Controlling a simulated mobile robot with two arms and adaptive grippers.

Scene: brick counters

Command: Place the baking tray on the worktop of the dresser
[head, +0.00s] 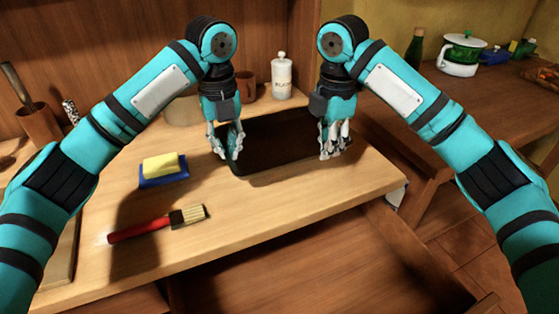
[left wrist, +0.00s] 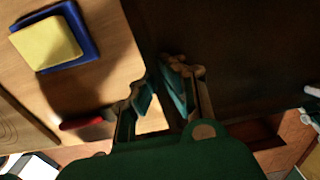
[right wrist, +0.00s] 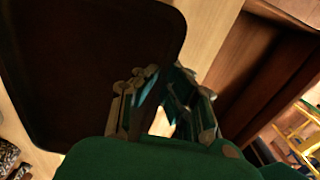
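The dark baking tray (head: 275,145) is over the worktop of the dresser (head: 215,230), with a soft shadow along its front edge. I cannot tell whether it rests fully on the wood. My left gripper (head: 226,148) is at the tray's left edge; in the left wrist view its fingers (left wrist: 158,95) are close together around the rim. My right gripper (head: 334,148) is at the right edge, which it partly hides. In the right wrist view its fingers (right wrist: 162,88) straddle the rim near a rounded tray corner (right wrist: 160,22).
An open drawer (head: 330,260) juts out below the front edge. A second counter (head: 470,100) with a green-and-white pot (head: 460,55) is at right.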

